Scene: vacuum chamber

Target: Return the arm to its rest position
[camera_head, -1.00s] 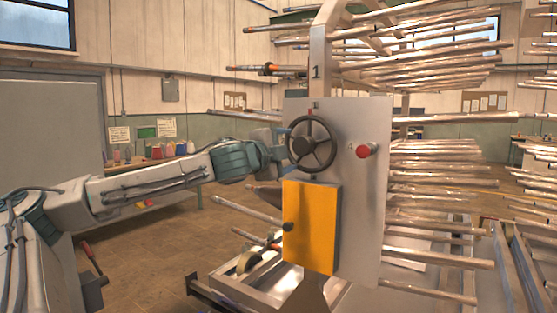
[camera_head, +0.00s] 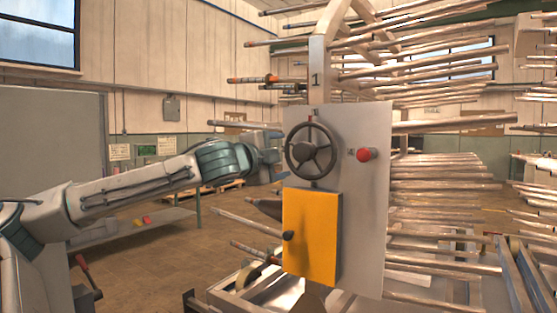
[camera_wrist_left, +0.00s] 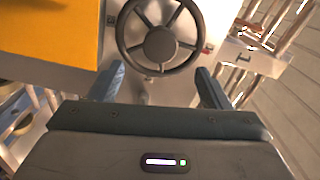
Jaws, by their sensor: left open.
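My left arm comes in from the left in the head view. Its gripper (camera_head: 276,156) is close to the left edge of the grey panel (camera_head: 362,215), left of the black handwheel (camera_head: 312,150). In the left wrist view the two fingers (camera_wrist_left: 160,88) are spread apart with nothing between them. The handwheel (camera_wrist_left: 159,43) shows just beyond the fingertips there, apart from them as far as I can tell. My right gripper does not show.
The panel carries a red knob (camera_head: 367,154) and a yellow box door (camera_head: 311,236) with a dark knob. Long metal rods (camera_head: 440,190) stick out on both sides of the rack. A grey cabinet (camera_head: 50,145) stands at the left. Open floor (camera_head: 155,260) lies between.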

